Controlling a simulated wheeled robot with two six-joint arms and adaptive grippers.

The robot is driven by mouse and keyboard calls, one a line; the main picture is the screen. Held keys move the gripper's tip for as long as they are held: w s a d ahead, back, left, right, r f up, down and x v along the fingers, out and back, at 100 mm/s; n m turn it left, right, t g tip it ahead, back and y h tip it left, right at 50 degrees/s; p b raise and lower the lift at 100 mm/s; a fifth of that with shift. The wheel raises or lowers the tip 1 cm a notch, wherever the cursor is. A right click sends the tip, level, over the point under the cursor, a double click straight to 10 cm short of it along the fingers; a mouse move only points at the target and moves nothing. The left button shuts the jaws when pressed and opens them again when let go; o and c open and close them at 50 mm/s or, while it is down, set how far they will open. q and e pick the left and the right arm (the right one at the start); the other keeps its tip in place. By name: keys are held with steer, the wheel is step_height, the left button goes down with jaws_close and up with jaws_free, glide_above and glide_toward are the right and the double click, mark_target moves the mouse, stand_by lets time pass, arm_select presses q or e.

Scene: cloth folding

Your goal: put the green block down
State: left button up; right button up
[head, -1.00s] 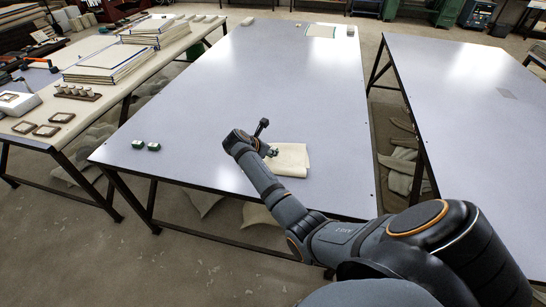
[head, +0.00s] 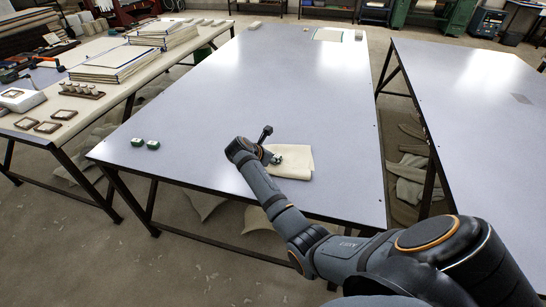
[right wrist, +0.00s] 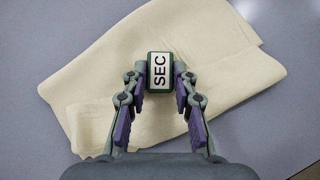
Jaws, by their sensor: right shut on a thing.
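A green block (right wrist: 160,71) with a white label reading "SEC" is between the fingertips of my right gripper (right wrist: 160,82). The gripper is shut on it. The block is over the folded cream cloth (right wrist: 95,65); I cannot tell whether it touches the cloth. In the head view my right gripper (head: 274,158) is at the left part of the cloth (head: 298,164), near the table's front edge. Two other green blocks (head: 138,142) (head: 153,145) stand side by side at the table's front left. My left gripper is not in view.
The grey table (head: 230,95) is mostly clear, with a few small things at its far end. A side table on the left holds stacked sheets (head: 110,65) and small frames (head: 47,127). Another grey table (head: 470,85) stands at the right, past a gap.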

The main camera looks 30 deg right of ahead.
steer(key=o, duration=1)
steer(key=shift+s+a+f, duration=0.1)
steer(key=shift+s+f, duration=0.1)
steer(key=shift+f, duration=0.35)
steer(key=shift+r, duration=0.1)
steer(key=shift+w+r+b, duration=0.15)
steer(key=shift+r+b, duration=0.2)
steer(key=shift+b, duration=0.4)
steer(key=v, duration=0.4)
steer(key=p+v, duration=0.1)
steer(key=v, duration=0.3)
steer(key=p+v, duration=0.1)
steer(key=v, duration=0.3)
steer(key=shift+r, duration=0.45)
